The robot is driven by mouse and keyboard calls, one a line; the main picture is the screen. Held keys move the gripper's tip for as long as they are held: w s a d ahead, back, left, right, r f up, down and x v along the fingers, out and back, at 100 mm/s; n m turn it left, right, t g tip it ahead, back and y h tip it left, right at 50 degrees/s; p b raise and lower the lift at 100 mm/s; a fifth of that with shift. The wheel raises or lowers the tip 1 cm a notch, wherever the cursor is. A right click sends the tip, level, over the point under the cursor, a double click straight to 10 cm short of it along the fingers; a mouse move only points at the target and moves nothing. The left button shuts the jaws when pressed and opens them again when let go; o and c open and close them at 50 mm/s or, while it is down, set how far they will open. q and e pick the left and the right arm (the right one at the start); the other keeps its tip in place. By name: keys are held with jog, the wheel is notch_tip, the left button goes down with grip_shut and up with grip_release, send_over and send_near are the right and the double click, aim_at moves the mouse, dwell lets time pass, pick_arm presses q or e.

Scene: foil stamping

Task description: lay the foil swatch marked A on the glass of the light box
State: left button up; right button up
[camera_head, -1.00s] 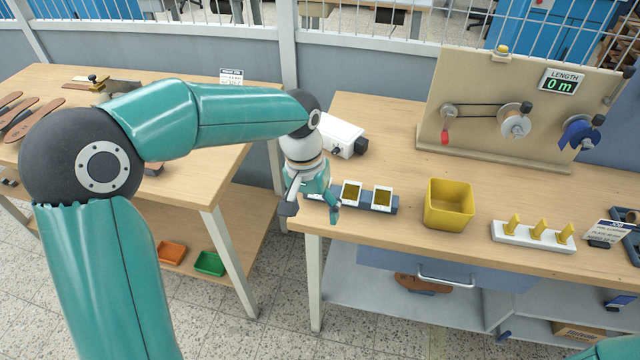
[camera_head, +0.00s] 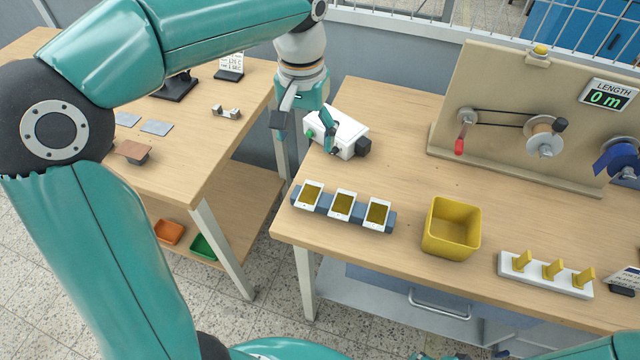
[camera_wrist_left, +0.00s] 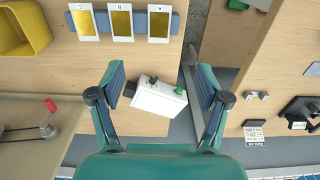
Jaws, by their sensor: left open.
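Three gold foil swatches on white cards lie in a row on a blue-grey rack (camera_head: 325,208) near the table's front left corner. The wrist view shows their letters; the swatch marked A (camera_wrist_left: 159,22) is at the right end there, and is the leftmost card in the head view (camera_head: 308,195). A white box (camera_head: 345,132) with a green part and a black knob, apparently the light box, stands behind the rack; I cannot make out its glass. My left gripper (camera_head: 305,130) is open and empty, with its fingers spread above the white box (camera_wrist_left: 158,102).
A yellow bin (camera_head: 452,228) stands right of the rack, and a white holder with yellow pegs (camera_head: 545,275) is further right. A winding machine (camera_head: 535,120) stands at the back. A gap separates this table from the left table (camera_head: 190,150).

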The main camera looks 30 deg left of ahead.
pick_arm(q)
send_over(310, 195)
jog(key=f, duration=1)
jog(key=shift+s+f, duration=0.2)
jog(key=shift+f, duration=0.2)
jog(key=shift+w+a+f+p, duration=0.15)
jog(key=shift+f+p, duration=0.2)
jog(key=shift+f, duration=1)
jog(key=shift+w+f+p, duration=0.1)
jog(key=shift+f+p, duration=0.25)
jog(key=shift+f, duration=1)
jog(key=shift+f+b, duration=0.2)
jog(key=shift+b, duration=0.15)
jog(key=shift+s, duration=0.1)
jog(key=c, duration=0.9)
